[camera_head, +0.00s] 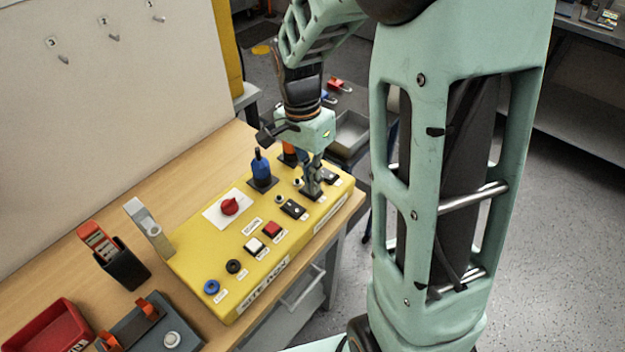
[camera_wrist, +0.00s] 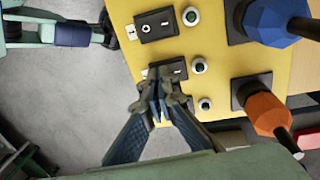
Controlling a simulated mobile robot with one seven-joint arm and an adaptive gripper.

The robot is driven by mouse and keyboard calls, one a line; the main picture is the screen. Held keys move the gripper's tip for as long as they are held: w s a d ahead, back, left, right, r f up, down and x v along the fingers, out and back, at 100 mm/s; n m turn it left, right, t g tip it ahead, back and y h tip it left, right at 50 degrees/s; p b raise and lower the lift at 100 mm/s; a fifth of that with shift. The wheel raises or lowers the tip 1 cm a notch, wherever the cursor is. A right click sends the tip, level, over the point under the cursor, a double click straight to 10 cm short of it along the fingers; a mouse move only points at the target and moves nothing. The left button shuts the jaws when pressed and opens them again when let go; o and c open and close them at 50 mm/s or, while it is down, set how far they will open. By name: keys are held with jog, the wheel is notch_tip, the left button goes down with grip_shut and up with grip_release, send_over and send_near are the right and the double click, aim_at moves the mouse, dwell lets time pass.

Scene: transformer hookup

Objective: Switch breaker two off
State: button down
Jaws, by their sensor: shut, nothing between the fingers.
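A yellow control box (camera_head: 185,250) lies on the bench, with black rocker switches in a row at its right end. One rocker switch (camera_head: 293,209) is clear of my gripper; it also shows at the top of the wrist view (camera_wrist: 157,24). The middle rocker switch (camera_wrist: 178,68) is partly hidden behind my fingertips (camera_wrist: 160,88). A further rocker switch (camera_head: 330,176) lies beyond. My gripper (camera_head: 312,186) is shut and empty, pointing down at the middle switch; I cannot tell whether it touches. Switch numbers are unreadable, and the middle rocker's position is hidden.
A blue handle (camera_head: 262,168) and an orange handle (camera_wrist: 265,112) stand up from the box near my gripper. Small round lamps (camera_wrist: 199,65) sit beside the switches. A red knob (camera_head: 229,207) and push buttons are further left. Bare floor (camera_head: 560,230) lies right of the bench.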

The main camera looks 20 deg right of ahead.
jog(key=shift+s+d+f+b, duration=0.15)
jog(key=shift+f+b, duration=0.35)
jog(key=shift+f, duration=0.05)
jog(key=shift+r, duration=0.2)
